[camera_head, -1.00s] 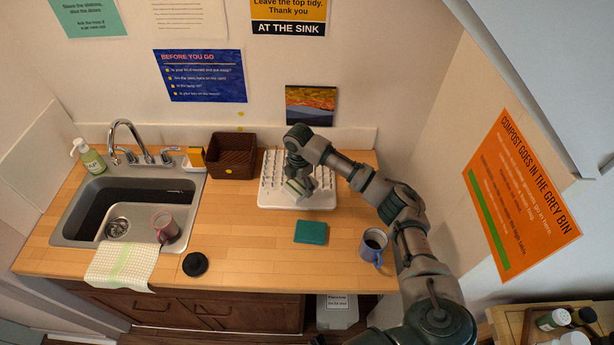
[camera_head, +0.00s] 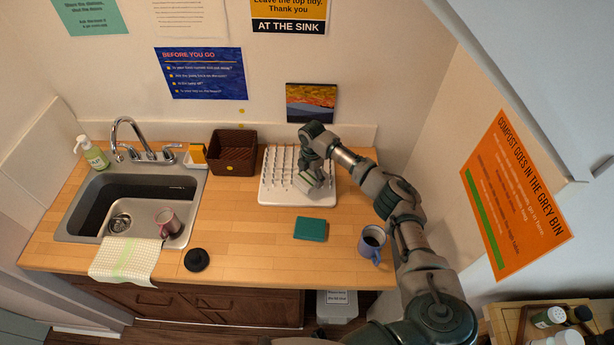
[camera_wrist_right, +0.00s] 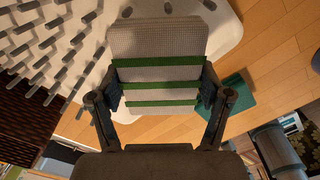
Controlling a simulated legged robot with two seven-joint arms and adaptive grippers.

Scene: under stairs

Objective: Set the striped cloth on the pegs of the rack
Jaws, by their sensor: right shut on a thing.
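The striped cloth (camera_wrist_right: 158,45) is a folded pale grey piece with green stripes. My right gripper (camera_wrist_right: 160,92) is shut on it, one finger at each side edge. In the head view the cloth (camera_head: 305,182) shows small below the right gripper (camera_head: 312,174), at the right part of the rack. The rack (camera_head: 270,197) is a white board with rows of upright pegs on the counter. In the right wrist view its grey pegs (camera_wrist_right: 45,48) lie left of the cloth. Whether the cloth touches any pegs is unclear. My left gripper is out of view.
The sink (camera_head: 90,205), a pink mug (camera_head: 168,222), a black lid (camera_head: 197,260) and a checked towel (camera_head: 125,261) are further left.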

